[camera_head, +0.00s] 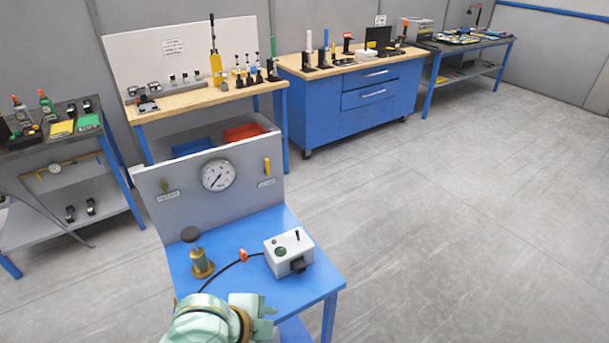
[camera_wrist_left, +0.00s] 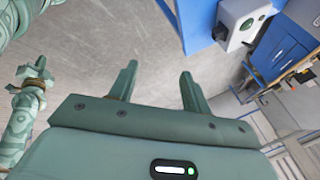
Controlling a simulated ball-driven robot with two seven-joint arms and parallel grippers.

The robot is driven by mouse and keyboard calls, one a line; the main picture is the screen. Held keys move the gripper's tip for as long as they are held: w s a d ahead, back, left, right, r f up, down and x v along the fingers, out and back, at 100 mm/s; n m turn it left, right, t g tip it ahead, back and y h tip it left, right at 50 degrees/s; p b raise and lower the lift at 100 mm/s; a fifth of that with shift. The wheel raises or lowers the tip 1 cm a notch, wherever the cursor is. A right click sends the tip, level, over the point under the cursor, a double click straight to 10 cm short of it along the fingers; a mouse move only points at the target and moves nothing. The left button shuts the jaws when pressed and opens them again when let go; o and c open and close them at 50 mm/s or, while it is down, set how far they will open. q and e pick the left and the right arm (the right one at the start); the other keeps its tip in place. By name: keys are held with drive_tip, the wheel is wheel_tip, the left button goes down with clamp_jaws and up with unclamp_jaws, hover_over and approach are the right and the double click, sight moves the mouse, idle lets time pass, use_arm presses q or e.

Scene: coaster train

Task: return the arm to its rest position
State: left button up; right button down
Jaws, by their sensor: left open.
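My left gripper (camera_head: 267,319) is pale green and shows at the bottom of the head view, in front of the blue bench's near edge. In the left wrist view my left gripper (camera_wrist_left: 157,82) has its two fingers spread with nothing between them, over grey floor. At the left of that view is part of my other arm, with what looks like my right gripper (camera_wrist_left: 32,76) at its end; it is too small to tell whether its jaws are apart. The right gripper does not show in the head view.
The blue bench (camera_head: 245,227) carries a white box (camera_head: 289,253), a brass fitting (camera_head: 201,264) and a black cable; a gauge (camera_head: 218,175) is on its back panel. The white box (camera_wrist_left: 238,22) is close in the left wrist view. Floor (camera_head: 450,230) at right is clear.

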use_arm(q)
drive_tip(key=s+a+r+n+t+y, duration=0.1)
drive_tip(key=s+a+n+y, duration=0.25)
drive_tip(key=a, duration=0.45)
drive_tip(key=s+a+n+y, duration=0.2)
drive_tip(key=s+a+n, duration=0.15)
drive_tip(key=a, duration=0.35)
drive_tip(key=s+a+r+n+t+y, duration=0.1)
drive_tip(key=s+a+n+y, duration=0.15)
drive_tip(key=a+n, duration=0.4)
drive_tip(key=s+d+f+g+h+b, duration=0.1)
drive_tip(key=f+b, duration=0.1)
drive_tip(key=f, duration=0.9)
drive_tip(key=s+d+f+m+g+b, duration=0.1)
drive_tip(key=s+f+b, duration=0.1)
drive_tip(key=f, duration=0.9)
drive_tip(key=s+d+f+g+h+b, duration=0.1)
drive_tip(key=d+f+b, duration=0.15)
drive_tip(key=f, duration=0.85)
drive_tip(key=s+a+f+n+g+h+b, duration=0.1)
drive_tip(key=s+f+b, duration=0.4)
drive_tip(key=s+f, duration=1.4)
wheel_tip(320, 180, down, 2)
drive_tip(key=shift+s+f+n+g+h, duration=0.1)
drive_tip(key=shift+s+n+g+h, duration=0.25)
drive_tip(key=shift+n+g, duration=0.55)
